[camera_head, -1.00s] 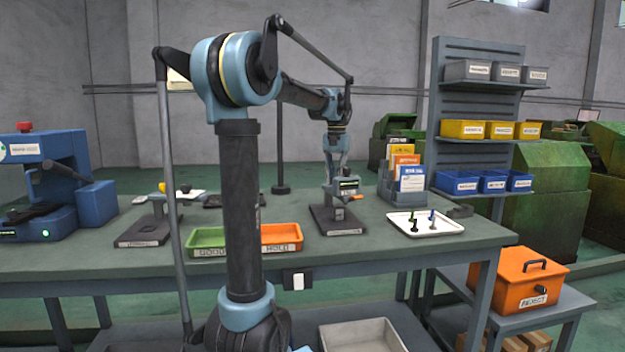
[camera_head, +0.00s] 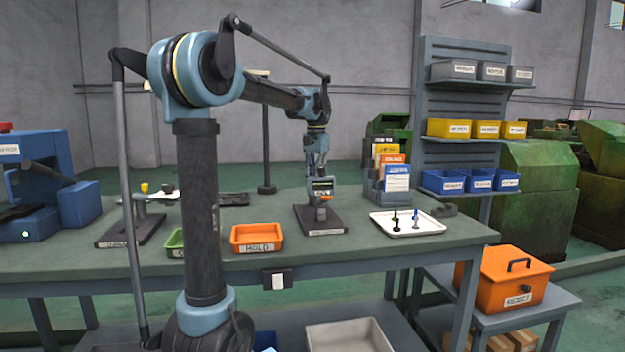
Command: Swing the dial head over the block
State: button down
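A small dial head (camera_head: 321,184) with a dark, green-lit display shows low over a dark base plate (camera_head: 320,222) on the bench. My gripper (camera_head: 317,166) is pointed down right at this dial head and overlaps it. Its fingers are too small and mixed with the head to tell whether they are open or shut, or touching it. An orange patch shows at the head's lower edge. I cannot make out a separate block under the head. A second stand (camera_head: 135,230) with a dark plate and a yellow knob is at the left of the bench.
An orange tray (camera_head: 257,238) marked HOLD and a green tray (camera_head: 175,243), partly behind my arm, lie at the front edge. A white tray (camera_head: 405,224) with small upright parts is right of the base plate. A card rack (camera_head: 392,180) stands behind it.

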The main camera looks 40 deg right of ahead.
jog(key=c, duration=1.5)
grip_release()
jog(key=shift+w, duration=0.15)
jog(key=shift+r, duration=0.1)
notch_tip(320, 180, up, 12)
jog(key=shift+a+f, duration=0.1)
